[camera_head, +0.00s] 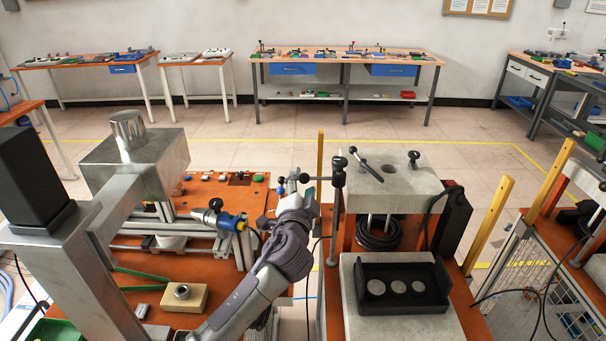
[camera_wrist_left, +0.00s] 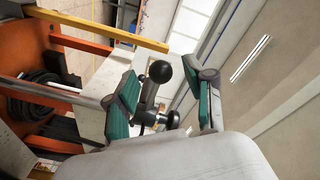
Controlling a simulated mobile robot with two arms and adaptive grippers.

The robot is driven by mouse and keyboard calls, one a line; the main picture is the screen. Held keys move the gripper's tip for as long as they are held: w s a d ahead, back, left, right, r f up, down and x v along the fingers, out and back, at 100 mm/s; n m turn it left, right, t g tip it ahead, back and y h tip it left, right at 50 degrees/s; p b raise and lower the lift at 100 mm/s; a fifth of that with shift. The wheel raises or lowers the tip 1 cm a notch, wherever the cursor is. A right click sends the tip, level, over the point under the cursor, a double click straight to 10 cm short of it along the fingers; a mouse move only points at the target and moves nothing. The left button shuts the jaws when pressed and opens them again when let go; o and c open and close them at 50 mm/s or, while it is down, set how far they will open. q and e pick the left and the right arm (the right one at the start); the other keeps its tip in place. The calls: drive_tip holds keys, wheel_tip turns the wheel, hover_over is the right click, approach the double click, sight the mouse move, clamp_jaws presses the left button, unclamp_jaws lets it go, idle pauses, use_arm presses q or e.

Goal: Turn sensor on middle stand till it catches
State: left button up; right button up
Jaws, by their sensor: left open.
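The middle stand (camera_head: 335,215) is an upright metal pole with a dark clamp on top, at the front left of the concrete-topped bench. A dark rod with a black ball end, which looks like the sensor (camera_head: 304,178), reaches left from it. My left gripper (camera_head: 306,190) is at that ball end, its arm rising from the bottom. In the left wrist view the green-padded fingers (camera_wrist_left: 165,98) are apart, with the black ball (camera_wrist_left: 158,71) and dark clamp parts of the sensor between them or just beyond. Contact cannot be told. My right gripper is not in view.
A black tray (camera_head: 402,308) with three round discs sits on the concrete block at front right. Other ball-ended rods (camera_head: 370,172) stand on the concrete top (camera_head: 395,195). A blue and yellow fitting (camera_head: 229,221) is left of my arm. Yellow posts (camera_head: 487,225) stand at right.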

use_arm(q)
drive_tip(key=shift+w+d, duration=0.2)
drive_tip(key=shift+w, duration=1.2)
clamp_jaws()
